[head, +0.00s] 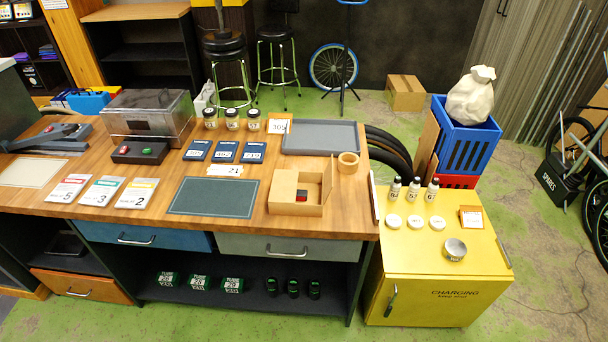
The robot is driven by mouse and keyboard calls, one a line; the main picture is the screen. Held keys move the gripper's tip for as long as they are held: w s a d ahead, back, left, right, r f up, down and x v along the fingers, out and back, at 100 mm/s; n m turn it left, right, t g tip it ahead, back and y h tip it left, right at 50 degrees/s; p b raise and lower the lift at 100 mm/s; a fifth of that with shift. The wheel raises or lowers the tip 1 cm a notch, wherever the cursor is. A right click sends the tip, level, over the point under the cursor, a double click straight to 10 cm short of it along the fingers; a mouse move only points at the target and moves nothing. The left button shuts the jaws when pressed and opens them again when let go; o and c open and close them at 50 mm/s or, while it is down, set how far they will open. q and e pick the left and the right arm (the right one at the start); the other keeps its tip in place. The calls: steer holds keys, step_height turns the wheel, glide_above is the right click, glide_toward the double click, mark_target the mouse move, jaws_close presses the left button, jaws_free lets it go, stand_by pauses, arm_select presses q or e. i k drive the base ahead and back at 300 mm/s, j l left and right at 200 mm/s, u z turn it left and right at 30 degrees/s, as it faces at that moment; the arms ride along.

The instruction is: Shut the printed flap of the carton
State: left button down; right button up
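The brown carton (290,211) stands open near the front right edge of the wooden table. A small dark and red item (302,195) shows inside it. A cardboard panel (327,181) stands up at the carton's right side. I cannot make out printing on any flap, so I cannot tell which one is the printed flap. Neither of my grippers is in view, and nothing is touching the carton.
A dark green mat (213,196) lies left of the carton, a grey tray (320,138) behind it, and a tape roll (347,163) at the back right. Blue booklets (226,151) lie further back. A yellow cabinet (440,285) stands right of the table (150,214).

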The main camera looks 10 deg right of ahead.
mark_target(328, 184)
steer(key=l+u, duration=0.1)
steer(key=l, duration=0.4)
steer(key=k+l+u, duration=0.1)
steer(key=l, duration=0.4)
steer(key=l+u, duration=0.1)
steer(key=l, duration=0.45)
steer(key=k+l+u, duration=0.1)
steer(key=l, duration=0.4)
